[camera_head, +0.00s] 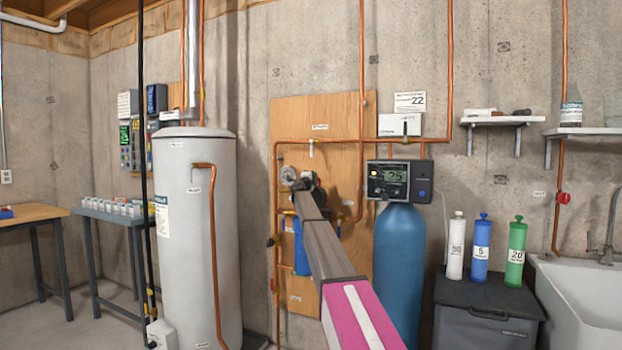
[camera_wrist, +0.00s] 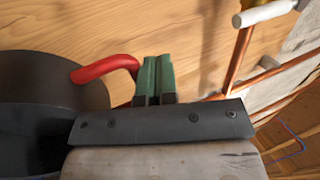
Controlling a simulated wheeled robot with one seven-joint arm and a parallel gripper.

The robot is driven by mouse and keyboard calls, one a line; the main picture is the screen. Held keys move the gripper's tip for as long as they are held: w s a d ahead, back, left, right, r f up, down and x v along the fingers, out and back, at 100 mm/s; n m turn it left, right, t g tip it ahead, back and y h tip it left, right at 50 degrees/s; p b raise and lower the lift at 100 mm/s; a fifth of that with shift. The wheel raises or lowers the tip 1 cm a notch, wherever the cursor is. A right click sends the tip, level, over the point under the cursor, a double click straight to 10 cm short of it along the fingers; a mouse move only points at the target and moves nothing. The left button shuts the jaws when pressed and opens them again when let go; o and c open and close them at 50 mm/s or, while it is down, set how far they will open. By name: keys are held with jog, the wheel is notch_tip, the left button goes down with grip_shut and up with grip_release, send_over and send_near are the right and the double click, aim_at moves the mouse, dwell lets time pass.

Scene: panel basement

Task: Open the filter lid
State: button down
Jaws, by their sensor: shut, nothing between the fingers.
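A blue filter housing (camera_head: 301,246) hangs on the wooden panel in the head view, partly covered by my arm. In the wrist view a dark round body (camera_wrist: 45,82) fills the left side, with a curved red handle (camera_wrist: 108,66) at its upper right. I cannot tell for sure whether this dark body is the filter lid. My gripper (camera_wrist: 157,62) has its green fingers together and empty. The red handle's right end runs behind or beside the left finger; I cannot tell whether they touch. In the head view my arm hides the fingertips and most of the filter top.
Copper pipes (camera_head: 276,210) frame the wooden panel (camera_head: 340,110). A blue tank (camera_head: 398,260) with a control head stands close to the right of my arm. A white water heater (camera_head: 195,240) stands to the left. In the wrist view a white-ended pipe fitting (camera_wrist: 265,13) is at upper right.

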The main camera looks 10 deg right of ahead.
jog(key=shift+w+d+f+g+y, duration=0.1)
jog(key=shift+w+d+g+y, duration=0.25)
jog(key=shift+w, duration=0.3)
jog(key=shift+d, duration=0.1)
